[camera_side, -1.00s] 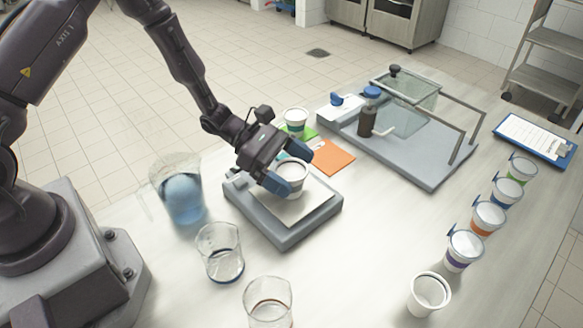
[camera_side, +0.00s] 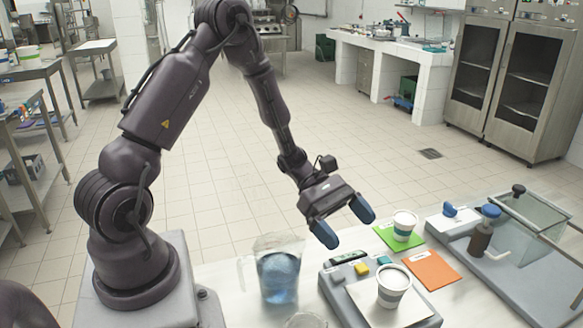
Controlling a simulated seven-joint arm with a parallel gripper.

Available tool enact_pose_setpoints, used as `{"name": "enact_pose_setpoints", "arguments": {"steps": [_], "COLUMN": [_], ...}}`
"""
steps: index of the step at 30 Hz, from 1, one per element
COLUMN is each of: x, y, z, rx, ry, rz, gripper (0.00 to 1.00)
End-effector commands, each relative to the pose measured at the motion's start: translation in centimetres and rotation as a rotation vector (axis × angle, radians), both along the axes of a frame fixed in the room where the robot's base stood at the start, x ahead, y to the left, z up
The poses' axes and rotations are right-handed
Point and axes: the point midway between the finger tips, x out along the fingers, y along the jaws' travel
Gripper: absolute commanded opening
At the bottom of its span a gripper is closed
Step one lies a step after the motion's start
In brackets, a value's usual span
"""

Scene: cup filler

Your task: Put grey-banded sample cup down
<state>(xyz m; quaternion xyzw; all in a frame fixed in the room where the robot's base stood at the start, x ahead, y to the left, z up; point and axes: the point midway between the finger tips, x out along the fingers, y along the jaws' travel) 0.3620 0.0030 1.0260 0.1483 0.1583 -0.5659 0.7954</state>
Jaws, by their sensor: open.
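The grey-banded sample cup (camera_side: 391,288) stands upright on the light plate of the weighing scale (camera_side: 364,310). It is white with a grey band, and its inside looks pale. My gripper (camera_side: 345,226) is open and empty. It hangs above and to the left of the cup in the picture, clear of it, with its blue fingertips spread apart. The scale has a small display and yellow and blue buttons along its far edge.
A jug of blue liquid (camera_side: 278,277) stands left of the scale. A green-banded cup (camera_side: 404,226) sits on a green card (camera_side: 388,238), beside an orange card (camera_side: 432,270). A grey station with a pump bottle (camera_side: 481,240) is at right. Open floor lies behind.

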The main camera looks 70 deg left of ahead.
Motion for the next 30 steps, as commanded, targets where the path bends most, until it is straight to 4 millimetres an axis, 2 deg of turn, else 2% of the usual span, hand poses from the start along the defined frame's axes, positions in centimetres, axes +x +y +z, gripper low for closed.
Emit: {"name": "enact_pose_setpoints", "arguments": {"steps": [5, 9, 14, 18, 24, 30], "x": [-2.7, -5.8, -9.4, -12.3, -15.3, -16.5], "y": [-2.1, -3.1, -3.3, -2.7, -1.3, -0.4], "z": [5.1, 8.9, 12.6, 15.5, 18.6, 19.9], "rx": [0.25, 0.494, 0.777, 1.032, 1.344, 1.496], "ry": [-0.183, -0.356, -0.561, -0.739, -0.94, -1.023], "rz": [-0.298, -0.568, -0.848, -1.063, -1.276, -1.359], "gripper": [0.92, 0.92, 0.92, 0.92, 0.92, 0.92]}}
